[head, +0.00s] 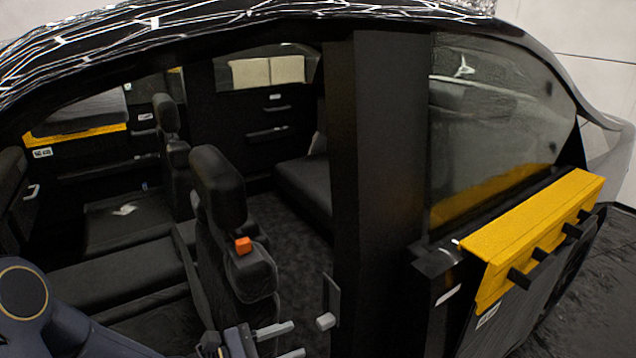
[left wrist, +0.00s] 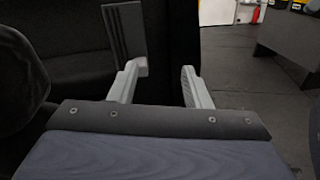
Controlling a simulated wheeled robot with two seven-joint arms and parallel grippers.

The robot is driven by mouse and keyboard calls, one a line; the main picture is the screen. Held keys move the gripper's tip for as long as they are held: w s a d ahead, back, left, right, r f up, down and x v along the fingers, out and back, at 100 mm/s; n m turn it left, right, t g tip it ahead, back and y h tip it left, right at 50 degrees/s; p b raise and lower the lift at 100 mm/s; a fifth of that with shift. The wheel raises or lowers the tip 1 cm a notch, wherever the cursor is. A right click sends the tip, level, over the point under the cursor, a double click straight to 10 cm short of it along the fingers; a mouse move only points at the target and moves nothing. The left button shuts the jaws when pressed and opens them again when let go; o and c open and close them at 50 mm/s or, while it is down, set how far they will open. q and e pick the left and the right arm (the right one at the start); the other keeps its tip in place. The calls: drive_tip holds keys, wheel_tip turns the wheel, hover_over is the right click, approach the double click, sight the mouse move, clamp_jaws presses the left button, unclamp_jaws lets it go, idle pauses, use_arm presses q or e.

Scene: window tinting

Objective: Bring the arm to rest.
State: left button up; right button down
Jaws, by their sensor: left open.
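My left gripper (head: 290,340) is low in the head view, in front of the car's near door opening. Its two grey fingers point right and stand apart with nothing between them. In the left wrist view the open fingers (left wrist: 160,85) also show empty, with the dark door pillar (left wrist: 170,50) behind them. My left arm (head: 60,315) comes in from the lower left. My right gripper is in neither view.
The black car's front seat (head: 220,190) stands close behind the left gripper, with an orange block (head: 242,246) on it. The pillar (head: 375,150) rises to its right. Open floor (left wrist: 240,85) shows in the wrist view.

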use_arm(q)
drive_tip(key=s+a+r+m+g+y+p, duration=0.2)
drive_tip(key=s+r+m+g+y+p, duration=0.3)
drive_tip(key=s+r+m, duration=0.7)
drive_tip(key=s+a+r+m+t+y+p, duration=0.1)
drive_tip(key=s+a+m+t+y+p, duration=0.1)
drive_tip(key=s+a+m+y, duration=0.5)
drive_tip(key=a, duration=0.4)
drive_tip(key=shift+s+a+r+m+t, duration=0.15)
drive_tip(key=shift+s+m+t, duration=0.05)
drive_tip(key=shift+m+t, duration=0.2)
idle(0.5)
